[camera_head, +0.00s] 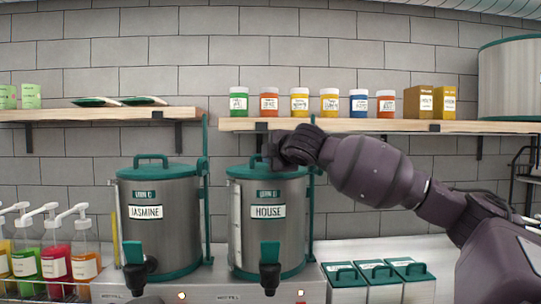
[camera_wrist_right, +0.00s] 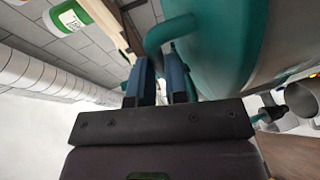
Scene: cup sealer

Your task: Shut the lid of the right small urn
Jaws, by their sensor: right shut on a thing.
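The right small urn (camera_head: 268,228) is a steel cylinder labelled HOUSE, with a teal lid (camera_head: 243,172), base band and tap. The lid looks level on the rim; my right gripper hides its right part, so a small gap there cannot be ruled out. My right gripper (camera_head: 272,158) is at the top of the lid, shut on its teal handle (camera_head: 257,161). In the right wrist view, the handle (camera_wrist_right: 165,32) meets the two blue-grey fingertips (camera_wrist_right: 161,68), beside the large teal lid (camera_wrist_right: 225,40). My left gripper is not seen.
The JASMINE urn (camera_head: 158,225) stands to the left with its lid down. A shelf (camera_head: 375,126) with several jars and boxes hangs just above my right gripper. Teal-lidded containers (camera_head: 375,271) stand at lower right, pump bottles (camera_head: 56,262) at lower left.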

